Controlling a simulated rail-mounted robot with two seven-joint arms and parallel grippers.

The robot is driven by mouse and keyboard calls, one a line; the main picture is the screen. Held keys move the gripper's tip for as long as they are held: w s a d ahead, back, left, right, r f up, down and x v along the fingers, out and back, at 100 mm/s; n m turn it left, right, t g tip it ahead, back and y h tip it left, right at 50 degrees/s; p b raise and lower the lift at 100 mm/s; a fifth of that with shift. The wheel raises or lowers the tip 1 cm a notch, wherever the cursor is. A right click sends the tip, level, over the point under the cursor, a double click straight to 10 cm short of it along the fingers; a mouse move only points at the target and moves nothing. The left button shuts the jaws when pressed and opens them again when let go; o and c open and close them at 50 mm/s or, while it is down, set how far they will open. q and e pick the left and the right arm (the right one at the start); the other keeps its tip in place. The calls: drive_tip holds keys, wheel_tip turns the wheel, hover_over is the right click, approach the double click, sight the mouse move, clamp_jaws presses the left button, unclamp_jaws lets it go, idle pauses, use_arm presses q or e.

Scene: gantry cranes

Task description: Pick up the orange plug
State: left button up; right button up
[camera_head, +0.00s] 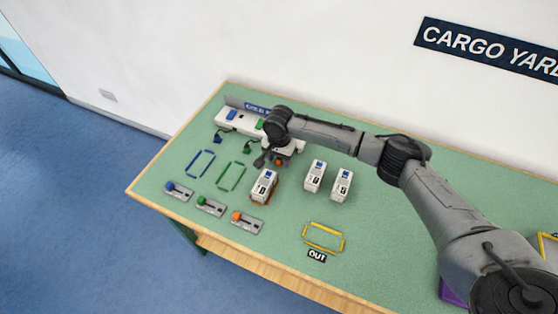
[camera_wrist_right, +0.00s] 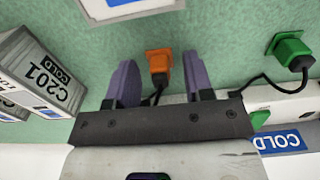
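The orange plug (camera_wrist_right: 159,62) lies on the green tabletop with a black cord, between the two purple fingers of my right gripper (camera_wrist_right: 160,78) in the right wrist view. The fingers are open, with a gap on each side of the plug. In the head view the right gripper (camera_head: 272,160) is over the table beside the white socket strip, and a bit of the orange plug (camera_head: 279,162) shows next to it. My left gripper is in neither view.
A green plug (camera_wrist_right: 290,50) lies to the right in the wrist view. A white container marked C201 (camera_wrist_right: 42,75) stands to the left. In the head view, two white containers (camera_head: 315,176) stand right of the gripper. Several lever switches (camera_head: 210,207) line the front left.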

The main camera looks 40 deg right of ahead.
clamp_jaws()
idle(0.3)
